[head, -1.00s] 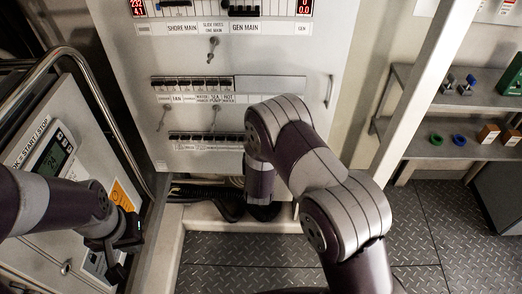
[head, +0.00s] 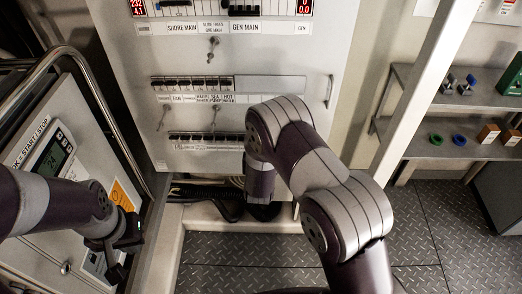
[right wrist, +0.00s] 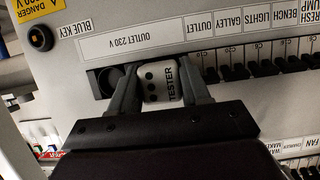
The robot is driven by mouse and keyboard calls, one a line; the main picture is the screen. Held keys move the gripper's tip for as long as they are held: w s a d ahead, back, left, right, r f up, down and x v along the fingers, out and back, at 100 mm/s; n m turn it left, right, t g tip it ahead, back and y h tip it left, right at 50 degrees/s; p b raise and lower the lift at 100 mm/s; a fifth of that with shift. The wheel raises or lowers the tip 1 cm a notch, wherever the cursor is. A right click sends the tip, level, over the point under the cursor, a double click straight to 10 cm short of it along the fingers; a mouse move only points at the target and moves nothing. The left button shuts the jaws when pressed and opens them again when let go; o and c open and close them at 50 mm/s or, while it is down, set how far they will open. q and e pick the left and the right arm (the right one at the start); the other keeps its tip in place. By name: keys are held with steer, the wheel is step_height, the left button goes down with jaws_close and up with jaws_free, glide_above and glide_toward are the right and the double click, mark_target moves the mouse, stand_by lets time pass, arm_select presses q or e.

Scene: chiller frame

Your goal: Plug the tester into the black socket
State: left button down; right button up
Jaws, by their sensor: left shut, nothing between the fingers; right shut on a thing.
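In the right wrist view my right gripper (right wrist: 158,92) is shut on the tester (right wrist: 160,80), a white block with black dots and the word TESTER. The tester is in front of the panel, just under the OUTLET 230 V label (right wrist: 150,43). The black socket (right wrist: 107,79) shows beside my left-hand finger, partly covered by it. I cannot tell whether the tester touches the panel or a socket behind it. My right gripper is hidden in the head view. There my left gripper (head: 128,238) is shut and empty, near the lower left console.
A row of black breakers (right wrist: 262,62) runs right of the tester. A round black knob (right wrist: 41,38) sits at upper left. In the head view the grey cabinet (head: 240,120) stands ahead, a metal rail (head: 95,95) on the left, and shelves (head: 440,150) on the right.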

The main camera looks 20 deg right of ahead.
steer(key=shift+w+d, duration=0.1)
steer(key=shift+w, duration=0.3)
steer(key=o, duration=1.1)
steer(key=shift+c, duration=0.2)
steer(key=v, duration=1.2)
steer(key=shift+s, duration=0.3)
